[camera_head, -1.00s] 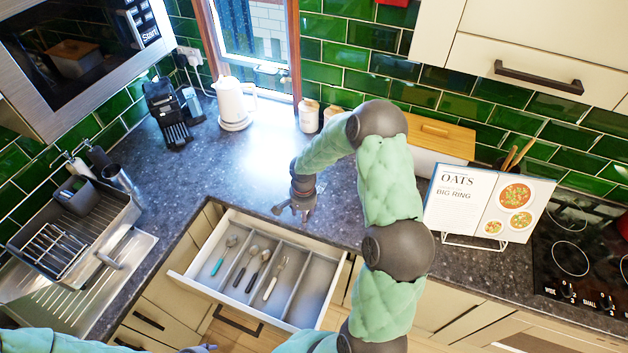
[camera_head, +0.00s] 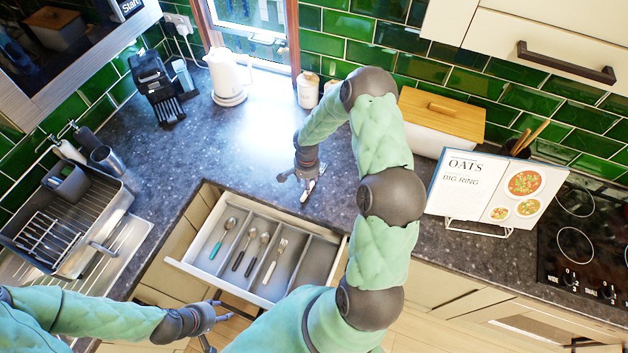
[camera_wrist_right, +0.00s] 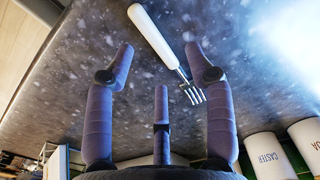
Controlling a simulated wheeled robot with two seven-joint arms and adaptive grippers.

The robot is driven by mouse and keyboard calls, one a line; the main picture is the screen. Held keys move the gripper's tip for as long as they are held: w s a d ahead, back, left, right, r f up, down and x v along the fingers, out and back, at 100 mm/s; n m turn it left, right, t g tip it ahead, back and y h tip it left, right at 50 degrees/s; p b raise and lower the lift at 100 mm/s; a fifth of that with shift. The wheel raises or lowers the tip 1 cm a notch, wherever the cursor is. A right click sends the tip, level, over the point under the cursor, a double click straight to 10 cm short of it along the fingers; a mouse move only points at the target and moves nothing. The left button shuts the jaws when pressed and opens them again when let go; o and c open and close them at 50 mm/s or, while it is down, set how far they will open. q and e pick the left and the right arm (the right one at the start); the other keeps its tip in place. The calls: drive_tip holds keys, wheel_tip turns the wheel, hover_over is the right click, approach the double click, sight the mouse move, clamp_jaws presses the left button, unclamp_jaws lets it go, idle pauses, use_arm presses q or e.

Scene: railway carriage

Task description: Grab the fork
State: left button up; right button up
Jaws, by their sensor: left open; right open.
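A fork (camera_head: 309,192) with a white handle lies on the dark counter behind the drawer, partly hidden by my right gripper (camera_head: 300,184). In the right wrist view the fork (camera_wrist_right: 152,36) lies slantwise on the counter, its metal tines towards the lower right. My right gripper (camera_wrist_right: 160,62) is open there, with its fingers spread around the fork's line and nothing held. Another white-handled fork (camera_head: 272,266) lies in the open drawer. My left gripper (camera_head: 218,322) is open and empty in front of the drawer's lower left edge.
The open drawer (camera_head: 183,263) also holds several spoons; its right compartment looks empty. A dish rack (camera_head: 95,250) stands left, a white kettle (camera_head: 228,85) at the back, and a recipe stand (camera_head: 490,195) and bread box (camera_head: 435,140) to the right.

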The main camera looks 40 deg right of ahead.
sight(313, 182)
drive_tip(key=shift+s+f+p, duration=0.15)
drive_tip(key=shift+f+p, duration=0.05)
drive_tip(key=shift+f, duration=0.95)
drive_tip(key=shift+s+f+p, duration=0.15)
drive_tip(key=shift+f+p, duration=0.05)
drive_tip(key=shift+f, duration=0.9)
drive_tip(key=shift+c, duration=0.3)
clamp_jaws()
